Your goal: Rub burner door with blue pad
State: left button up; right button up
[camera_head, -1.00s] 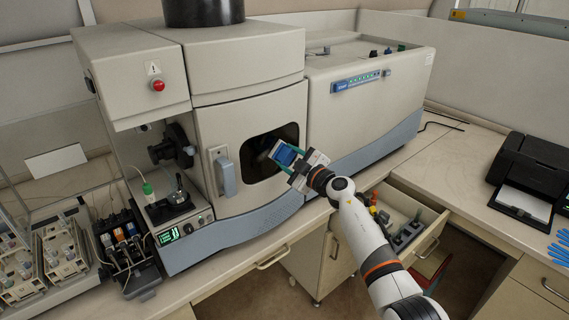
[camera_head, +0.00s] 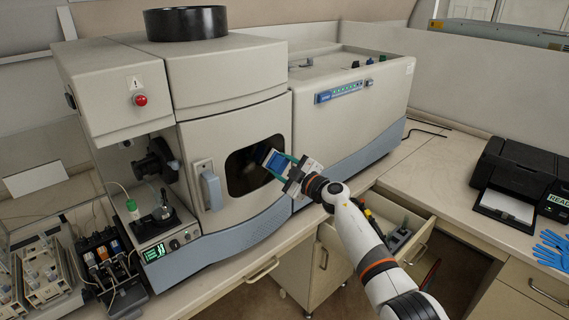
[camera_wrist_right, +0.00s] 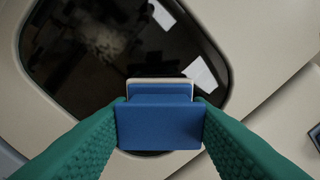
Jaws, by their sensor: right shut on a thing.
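The burner door (camera_head: 236,150) is the beige front panel of the spectrometer, with a dark window (camera_head: 250,168) and a grey-blue handle (camera_head: 211,187). My right gripper (camera_head: 275,162) is in front of the window's right side. It is shut on the blue pad (camera_head: 277,163), which has a pale layer on its far side. In the right wrist view the blue pad (camera_wrist_right: 159,125) sits between the green fingers, over the lower edge of the dark window (camera_wrist_right: 110,45). I cannot tell whether the pad touches the door. My left gripper is not in view.
An open drawer (camera_head: 397,222) with several items is below the right arm. A black printer (camera_head: 515,185) and blue gloves (camera_head: 552,248) are on the right counter. Bottles and a pump (camera_head: 107,262) stand at the left. The red button (camera_head: 140,100) is upper left.

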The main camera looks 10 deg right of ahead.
jog(key=shift+s+a+r+p, duration=0.2)
jog(key=shift+s+a+p, duration=0.05)
jog(key=shift+a+p, duration=0.15)
jog(key=shift+s+a+p, duration=0.55)
jog(key=shift+a+p, duration=0.1)
jog(key=shift+a, duration=0.15)
jog(key=shift+s+a+f, duration=0.2)
jog(key=shift+s+a, duration=0.25)
jog(key=shift+a, duration=0.1)
jog(key=shift+s+a, duration=0.85)
jog(key=shift+a, duration=0.35)
jog(key=shift+s+a, duration=0.85)
jog(key=shift+a, duration=0.3)
jog(key=shift+d, duration=0.1)
jog(key=shift+v, duration=2.95)
jog(key=shift+v, duration=1.5)
